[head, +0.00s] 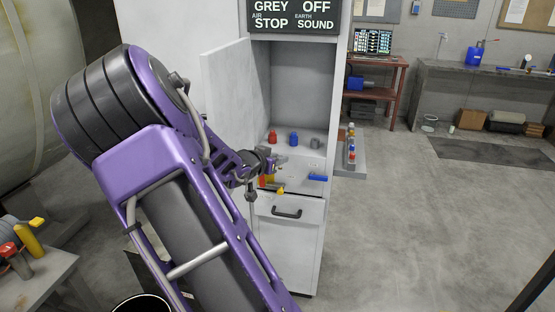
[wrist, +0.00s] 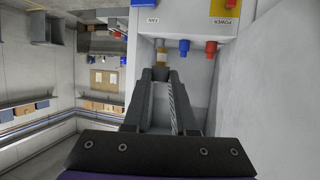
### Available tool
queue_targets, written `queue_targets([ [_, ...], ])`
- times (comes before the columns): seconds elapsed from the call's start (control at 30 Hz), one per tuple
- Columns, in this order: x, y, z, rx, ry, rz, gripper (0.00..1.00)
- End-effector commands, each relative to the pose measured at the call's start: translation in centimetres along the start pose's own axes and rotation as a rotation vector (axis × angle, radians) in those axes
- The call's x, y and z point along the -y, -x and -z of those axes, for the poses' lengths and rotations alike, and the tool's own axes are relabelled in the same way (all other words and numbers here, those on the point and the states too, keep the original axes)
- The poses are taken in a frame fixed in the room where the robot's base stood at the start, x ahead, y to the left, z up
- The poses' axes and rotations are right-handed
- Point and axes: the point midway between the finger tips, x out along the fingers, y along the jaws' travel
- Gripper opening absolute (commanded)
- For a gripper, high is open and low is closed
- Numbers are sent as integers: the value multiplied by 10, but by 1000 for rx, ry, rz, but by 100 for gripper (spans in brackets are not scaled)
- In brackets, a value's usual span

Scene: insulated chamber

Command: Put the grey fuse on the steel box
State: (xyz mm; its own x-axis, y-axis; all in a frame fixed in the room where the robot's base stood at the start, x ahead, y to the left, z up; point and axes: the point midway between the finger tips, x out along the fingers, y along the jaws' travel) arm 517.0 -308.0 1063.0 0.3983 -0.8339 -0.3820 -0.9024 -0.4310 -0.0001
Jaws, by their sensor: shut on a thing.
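A small dark grey piece with a tan end, which looks like the grey fuse (wrist: 160,73), is held between the tips of my gripper (wrist: 160,80). In the head view my gripper (head: 279,162) is at the front of the open cabinet, and the held piece is too small to make out clearly. A pale box with levers, likely the steel box (head: 300,168), is inside the cabinet. On it stand a red fuse (head: 272,137), a blue fuse (head: 293,139) and a grey round piece (head: 315,143). I cannot tell whether the held piece touches the box.
The cabinet door (head: 228,95) stands open on the left, close to my arm. A blue lever (head: 318,177) and a yellow plate (wrist: 224,8) labelled POWER are on the box front. A drawer handle (head: 286,212) is below.

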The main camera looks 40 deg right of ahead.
Motion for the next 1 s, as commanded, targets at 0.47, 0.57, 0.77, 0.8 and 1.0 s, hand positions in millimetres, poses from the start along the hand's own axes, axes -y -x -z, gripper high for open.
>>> queue_targets([
  [0.47,51,107,-47,4,127,314,0],
  [0.57,70,146,-64,3,173,429,0],
  [0.77,102,212,-94,0,257,626,0],
  [0.8,106,222,-98,0,268,654,0],
  [1.0,125,260,-115,0,317,767,0],
])
